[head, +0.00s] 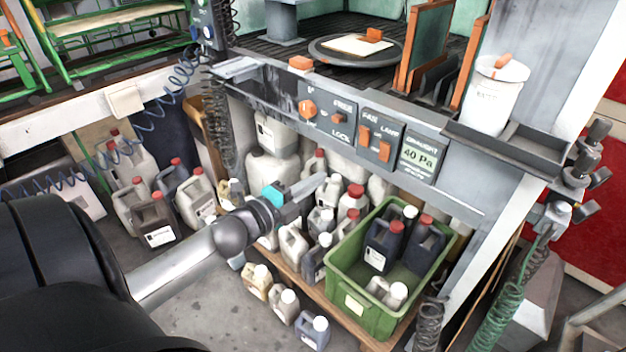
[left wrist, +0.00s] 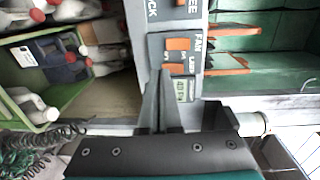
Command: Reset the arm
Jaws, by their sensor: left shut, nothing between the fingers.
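My left arm comes in from the left in the head view. Its gripper (head: 308,187) is shut and empty, in front of the workbench and below the control panel (head: 350,127) with orange switches. In the left wrist view the two fingers of my left gripper (left wrist: 161,98) are together with nothing between them. Behind them in that view is the panel's fan and lamp section (left wrist: 183,62) with a small display. My right gripper is not in view.
A green crate (head: 352,303) with dark jugs stands below the bench at the right. Several jugs with red or white caps crowd the floor and a low pallet. A white container (head: 492,97) stands on the right ledge. Coiled hoses hang at both sides.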

